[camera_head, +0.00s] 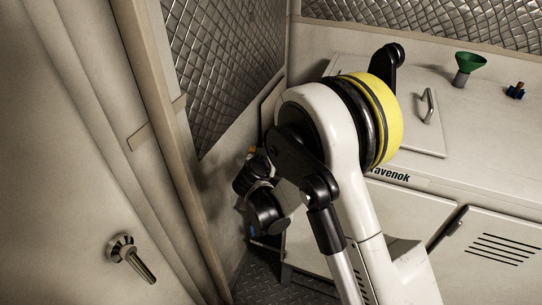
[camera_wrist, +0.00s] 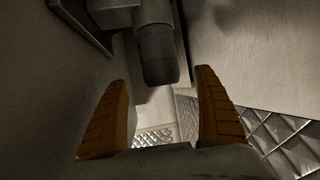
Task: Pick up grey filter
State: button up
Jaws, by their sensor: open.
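In the wrist view, a dark grey cylinder (camera_wrist: 158,55), which looks like the grey filter, hangs from a lighter grey fitting at the top of the picture. Its rounded free end points toward my gripper (camera_wrist: 162,80). My gripper is open, with one orange-brown ridged finger on each side of the picture. The cylinder's end shows in the gap between the fingertips, and neither finger appears to touch it. How deep it lies between them I cannot tell. In the head view, my arm covers the area around the gripper, and I cannot make out the filter there.
A pale cabinet with a handled lid (camera_head: 429,106) stands at right. A door with a metal handle (camera_head: 132,260) is at left. In the wrist view, pale walls flank the cylinder closely.

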jog(key=b+x, duration=0.2)
jog(key=x, duration=0.3)
jog(key=shift+a, duration=0.1)
jog(key=shift+s, duration=0.1)
jog(key=c, duration=1.5)
